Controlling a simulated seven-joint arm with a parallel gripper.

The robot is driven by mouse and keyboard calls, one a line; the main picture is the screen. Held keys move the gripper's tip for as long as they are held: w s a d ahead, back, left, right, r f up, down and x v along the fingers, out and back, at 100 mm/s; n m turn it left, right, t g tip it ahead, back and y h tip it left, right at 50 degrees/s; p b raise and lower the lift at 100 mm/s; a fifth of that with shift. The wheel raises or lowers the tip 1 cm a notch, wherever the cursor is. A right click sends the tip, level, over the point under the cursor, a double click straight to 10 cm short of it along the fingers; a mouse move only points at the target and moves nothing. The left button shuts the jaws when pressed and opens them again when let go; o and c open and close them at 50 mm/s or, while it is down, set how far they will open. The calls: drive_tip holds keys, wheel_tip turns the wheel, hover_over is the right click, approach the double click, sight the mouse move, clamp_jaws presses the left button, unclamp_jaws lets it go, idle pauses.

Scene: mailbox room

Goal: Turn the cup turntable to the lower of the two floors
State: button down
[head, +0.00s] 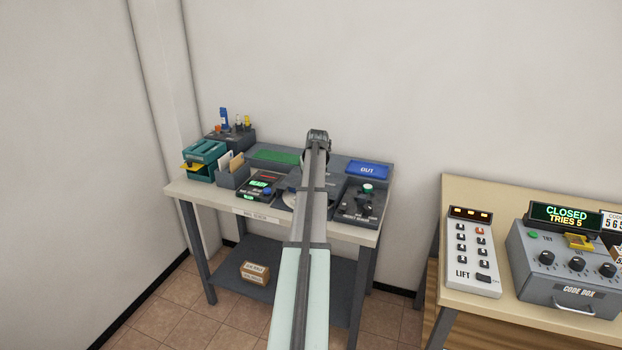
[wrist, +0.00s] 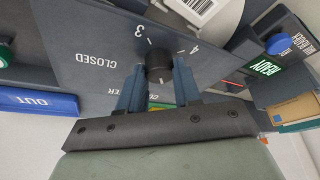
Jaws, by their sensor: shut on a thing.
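In the wrist view, my gripper (wrist: 158,84) has its two blue fingers on either side of a small black knob (wrist: 159,62), shut on it. The knob stands on a dark panel (wrist: 95,45) marked "3", "4" and "CLOSED", with short tick lines near the numbers. Where the knob's pointer stands is hard to read. A pale round part with a barcode label (wrist: 192,8) lies just beyond the knob. Nothing in view is clearly labelled as the cup turntable. In the head view, my arm hides the knob and gripper.
A blue OUT tray (head: 367,170) and a control box (head: 362,203) sit right of my arm on the grey desk. A device with a green READY display (wrist: 266,68) is close by. A bench with a LIFT panel (head: 472,250) and a CLOSED code box (head: 565,265) stands right.

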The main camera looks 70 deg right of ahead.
drive_tip(key=shift+s+n+t+y, duration=0.1)
drive_tip(key=shift+n+t+y, duration=0.25)
drive_tip(key=shift+n, duration=0.65)
drive_tip(key=c, duration=0.8)
unclamp_jaws()
drive_tip(key=v, duration=1.3)
drive_tip(key=shift+s+a+r, duration=0.1)
drive_tip(key=shift+r, duration=0.3)
